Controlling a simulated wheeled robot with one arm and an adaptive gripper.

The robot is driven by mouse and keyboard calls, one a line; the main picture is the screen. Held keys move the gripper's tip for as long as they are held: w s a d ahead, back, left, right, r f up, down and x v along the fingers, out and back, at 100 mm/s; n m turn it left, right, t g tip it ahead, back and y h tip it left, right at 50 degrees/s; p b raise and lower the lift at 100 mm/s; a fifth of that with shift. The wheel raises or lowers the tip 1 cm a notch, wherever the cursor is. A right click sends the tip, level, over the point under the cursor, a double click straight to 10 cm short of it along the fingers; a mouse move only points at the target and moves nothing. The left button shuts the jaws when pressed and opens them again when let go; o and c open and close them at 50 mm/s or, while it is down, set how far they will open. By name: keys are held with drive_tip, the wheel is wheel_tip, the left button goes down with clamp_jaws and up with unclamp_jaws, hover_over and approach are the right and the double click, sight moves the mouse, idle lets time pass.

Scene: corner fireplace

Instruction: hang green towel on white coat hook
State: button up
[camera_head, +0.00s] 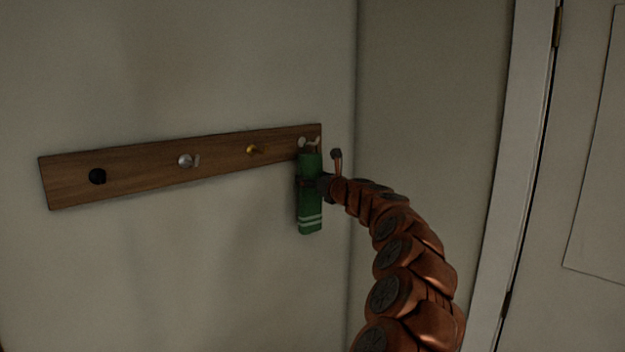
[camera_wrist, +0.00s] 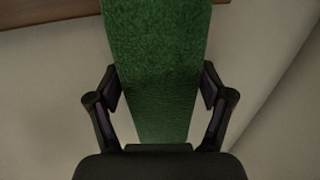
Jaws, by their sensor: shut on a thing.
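The green towel (camera_head: 311,205) hangs upright as a narrow strip with pale stripes near its lower end. My gripper (camera_head: 314,183) is shut on it at its upper part, in front of the right end of the wooden rack. In the wrist view the towel (camera_wrist: 158,70) fills the space between the two fingers of my gripper (camera_wrist: 164,88). The white coat hook (camera_head: 302,142) shows just above the towel's top at the rack's right end. I cannot tell whether the towel touches the hook.
The wooden rack (camera_head: 130,178) is on the wall and also carries a black hook (camera_head: 97,176), a silver hook (camera_head: 187,161) and a brass hook (camera_head: 253,149) to the left. A wall corner is just right of the rack. A white door (camera_head: 575,180) stands at the far right.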

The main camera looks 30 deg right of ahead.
drive_tip(key=o, duration=1.3)
drive_tip(key=shift+s+d, duration=0.15)
drive_tip(key=shift+s, duration=0.55)
drive_tip(key=s, duration=0.5)
drive_tip(key=shift+r, duration=0.1)
drive_tip(key=shift+s, duration=2.8)
